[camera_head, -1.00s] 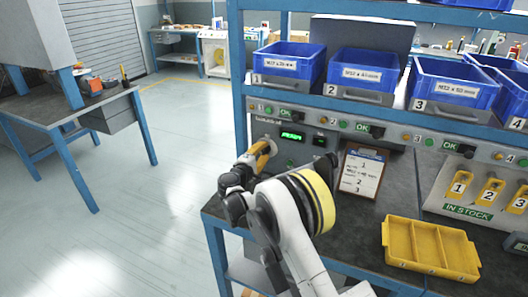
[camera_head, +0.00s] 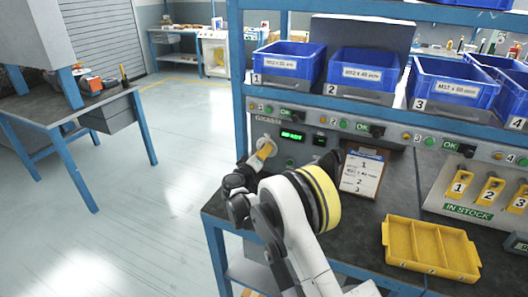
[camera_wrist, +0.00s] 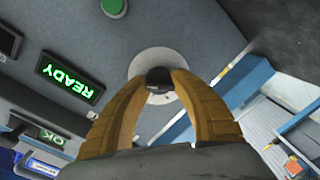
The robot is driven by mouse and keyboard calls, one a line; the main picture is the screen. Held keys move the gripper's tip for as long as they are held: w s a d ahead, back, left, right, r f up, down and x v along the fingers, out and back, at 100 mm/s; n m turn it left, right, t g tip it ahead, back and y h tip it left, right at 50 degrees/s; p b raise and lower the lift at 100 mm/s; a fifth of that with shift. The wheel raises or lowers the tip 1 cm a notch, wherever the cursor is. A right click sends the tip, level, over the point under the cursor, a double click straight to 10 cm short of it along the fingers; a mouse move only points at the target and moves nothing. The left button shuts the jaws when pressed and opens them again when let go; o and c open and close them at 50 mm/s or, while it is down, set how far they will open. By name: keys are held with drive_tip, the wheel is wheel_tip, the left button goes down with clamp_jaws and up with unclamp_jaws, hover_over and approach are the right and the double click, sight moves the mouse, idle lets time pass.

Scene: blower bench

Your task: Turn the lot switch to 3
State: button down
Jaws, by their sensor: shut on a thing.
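The lot switch (camera_wrist: 158,76) is a dark knob on a pale round plate (camera_wrist: 150,60) on the grey panel. In the wrist view my gripper (camera_wrist: 159,84) has its two tan fingers closed on either side of the knob, touching it. The fingers hide much of the plate, and I cannot read which number the knob points to. In the head view my gripper (camera_head: 264,150) is at the panel's left end, left of the green display (camera_head: 292,135); the knob is hidden there. In the wrist view the display reads READY, upside down.
A clipboard (camera_head: 362,173) leans right of the display. A yellow divided tray (camera_head: 430,247) lies on the bench. Blue bins (camera_head: 365,75) stand on the shelf above. A green button (camera_wrist: 113,7) is near the switch. Open floor (camera_head: 170,150) lies left.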

drive_tip(key=shift+r+m, duration=0.1)
drive_tip(key=shift+m, duration=0.2)
idle(0.4)
drive_tip(key=c, duration=1)
unclamp_jaws()
drive_tip(key=v, duration=1.2)
